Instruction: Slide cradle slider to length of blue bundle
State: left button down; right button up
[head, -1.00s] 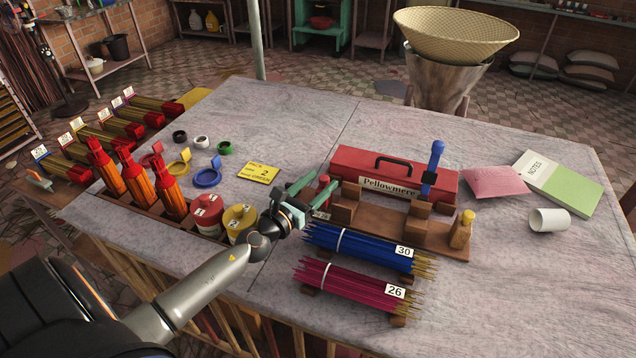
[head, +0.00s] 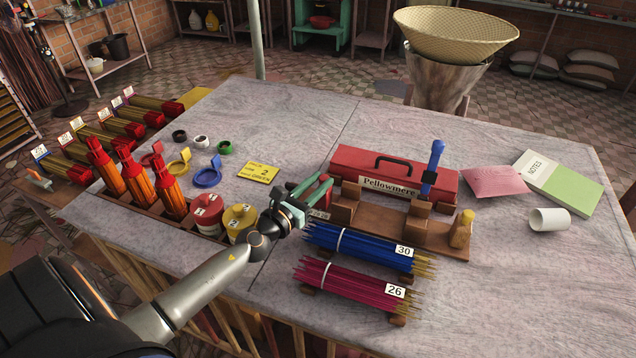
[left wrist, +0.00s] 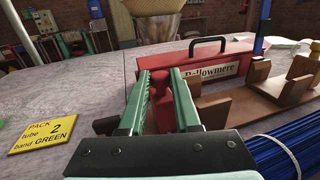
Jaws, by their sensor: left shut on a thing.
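The wooden cradle (head: 432,241) stands in front of the red toolbox, with upright notched blocks on its base and a blue-handled upright part (head: 433,165). A red knob (left wrist: 160,100) is at its left end. My left gripper (head: 318,186) is shut on this red knob; in the left wrist view the green fingers (left wrist: 160,78) press it from both sides. Whether the knob joins the slider is hidden. The blue bundle (head: 355,248), tagged 30, lies in front of the cradle, tied with a white band. My right gripper is not in view.
A magenta bundle (head: 350,281) tagged 26 lies nearest the front edge. The red toolbox (head: 350,163) is close behind the cradle. A wooden peg (head: 462,229) stands at the cradle's right end. Red and yellow tubs (head: 206,212) are left of my gripper.

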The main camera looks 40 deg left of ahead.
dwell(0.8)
pick_arm(q)
jog(key=shift+a+f, duration=0.15)
jog(key=shift+a, duration=0.15)
jog(key=shift+s+a+b, duration=0.15)
jog(key=shift+a+b, duration=0.25)
jog(key=shift+a, duration=0.1)
jog(key=shift+s+a+b, duration=0.15)
jog(key=shift+a+b, duration=0.25)
jog(key=shift+a, duration=0.2)
jog(key=c, duration=0.6)
grip_release()
jog(key=shift+s, duration=0.1)
jog(key=s+b, duration=0.3)
jog(key=s, duration=0.8)
jog(key=shift+a+b, duration=0.15)
jog(key=shift+b, duration=0.15)
jog(key=shift+s, duration=0.7)
